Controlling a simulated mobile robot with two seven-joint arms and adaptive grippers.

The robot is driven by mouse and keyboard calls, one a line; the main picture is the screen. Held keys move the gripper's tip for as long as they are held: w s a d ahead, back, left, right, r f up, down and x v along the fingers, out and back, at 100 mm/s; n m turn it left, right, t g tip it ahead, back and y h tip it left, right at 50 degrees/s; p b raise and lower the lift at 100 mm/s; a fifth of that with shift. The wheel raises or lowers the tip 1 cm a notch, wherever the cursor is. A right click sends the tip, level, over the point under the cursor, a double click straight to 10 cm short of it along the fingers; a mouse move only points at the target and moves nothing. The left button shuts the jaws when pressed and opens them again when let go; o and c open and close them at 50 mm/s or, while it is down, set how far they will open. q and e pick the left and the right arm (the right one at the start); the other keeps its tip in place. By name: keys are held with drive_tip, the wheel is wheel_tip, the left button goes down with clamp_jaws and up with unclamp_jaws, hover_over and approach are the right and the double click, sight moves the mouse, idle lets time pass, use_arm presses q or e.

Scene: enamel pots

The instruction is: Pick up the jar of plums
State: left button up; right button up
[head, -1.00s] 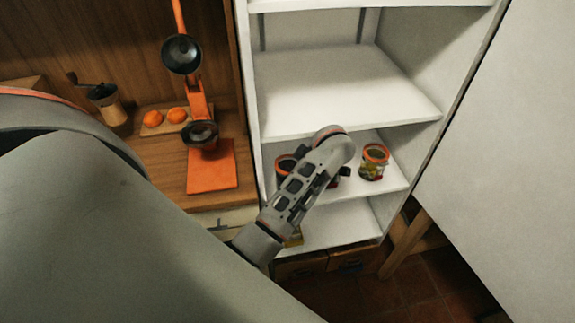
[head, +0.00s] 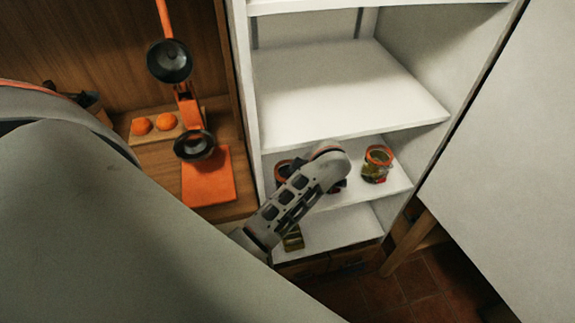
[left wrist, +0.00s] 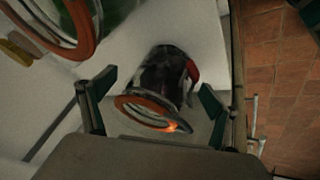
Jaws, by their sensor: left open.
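A glass jar with dark contents, which looks like the jar of plums (left wrist: 165,78), has an orange ring at its mouth and a red part at its side. In the left wrist view my left gripper (left wrist: 158,86) is open, with one finger on each side of this jar and visible gaps to both. I cannot tell its depth from the fingertips. In the head view my left wrist covers most of the middle shelf's centre, hiding the fingers and most of that jar. My right gripper is not in view.
A jar with green-yellow contents (head: 376,165) stands on the middle shelf to the right. Another orange-rimmed jar (head: 283,170) is partly behind my arm. A jar (head: 293,239) sits on the lower shelf. The upper shelf (head: 335,95) is empty. An orange press (head: 195,145) stands left.

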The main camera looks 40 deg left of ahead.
use_arm(q)
drive_tip(key=c, duration=2.1)
drive_tip(key=shift+r, duration=0.1)
drive_tip(key=shift+c, duration=0.6)
drive_tip(key=shift+a+r, duration=0.1)
